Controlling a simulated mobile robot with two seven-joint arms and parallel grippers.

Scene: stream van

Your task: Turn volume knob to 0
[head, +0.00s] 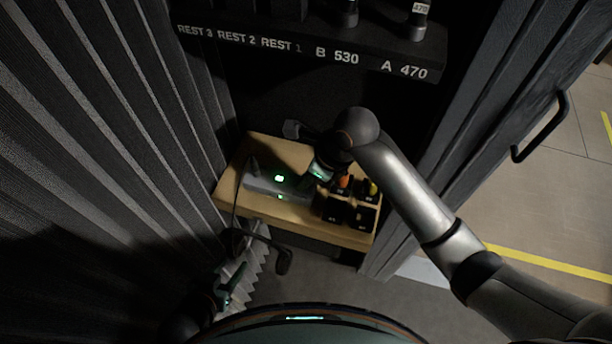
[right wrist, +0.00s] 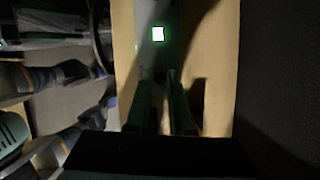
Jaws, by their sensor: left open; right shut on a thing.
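A grey box (head: 270,182) with a small lit green display lies on a wooden-topped table. It also shows in the right wrist view (right wrist: 159,14), with the display near the top. A small dark round knob (right wrist: 159,76) sits on the box below the display. My right gripper (head: 313,177) reaches down at the right end of the box. In the right wrist view its two fingers (right wrist: 161,98) are shut on the knob, one on each side; the fingers hide part of it. My left gripper (head: 226,292) is low at the left, open, away from the box; its fingertips are hard to make out.
Several dark blocks (head: 350,212), some with orange or yellow tops, stand right of the box on the table (head: 232,190). A labelled shelf (head: 310,52) hangs above. A dark cable runs down the table's left side. Corrugated wall closes the left; a door with handle stands right.

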